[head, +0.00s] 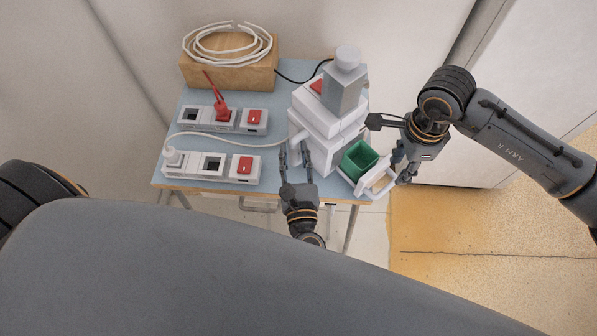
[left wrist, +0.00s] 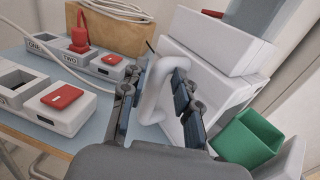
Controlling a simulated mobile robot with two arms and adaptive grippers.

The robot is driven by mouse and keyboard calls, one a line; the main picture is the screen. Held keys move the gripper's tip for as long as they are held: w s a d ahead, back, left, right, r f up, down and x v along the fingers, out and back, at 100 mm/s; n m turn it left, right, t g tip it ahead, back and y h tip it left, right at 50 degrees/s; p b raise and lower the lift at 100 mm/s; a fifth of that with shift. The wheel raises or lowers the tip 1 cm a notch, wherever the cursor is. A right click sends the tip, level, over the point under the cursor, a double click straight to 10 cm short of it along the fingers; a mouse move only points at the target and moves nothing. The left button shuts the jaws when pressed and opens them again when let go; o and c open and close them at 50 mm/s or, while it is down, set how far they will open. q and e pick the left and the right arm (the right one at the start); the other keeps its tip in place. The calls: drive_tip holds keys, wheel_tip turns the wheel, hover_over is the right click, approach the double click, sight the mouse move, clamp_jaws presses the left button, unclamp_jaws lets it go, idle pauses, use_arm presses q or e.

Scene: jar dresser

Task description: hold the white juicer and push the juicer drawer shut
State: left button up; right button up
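The white juicer (head: 314,127) with a grey top (head: 345,92) stands upright at the table's right end. Its drawer (head: 381,185) is pulled out at the front right, with a green bin (head: 359,159) in or over it. My left gripper (head: 294,160) is at the juicer's left side. In the left wrist view its fingers (left wrist: 156,110) are apart on both sides of the juicer's white handle (left wrist: 151,88), with a gap on the left. My right gripper (head: 402,170) is beside the drawer's outer end; whether its fingers are closed or touching is unclear.
Two power strips (head: 207,168) (head: 222,119) with red switches lie on the blue table (head: 200,97). One has a red plug (head: 221,108), the other a white plug (head: 172,154). A wooden box (head: 230,74) with coiled white cable is behind. Open floor lies right of the table.

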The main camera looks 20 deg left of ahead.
sight(294, 148)
use_arm(q)
drive_tip(key=shift+x, duration=1.5)
clamp_jaws()
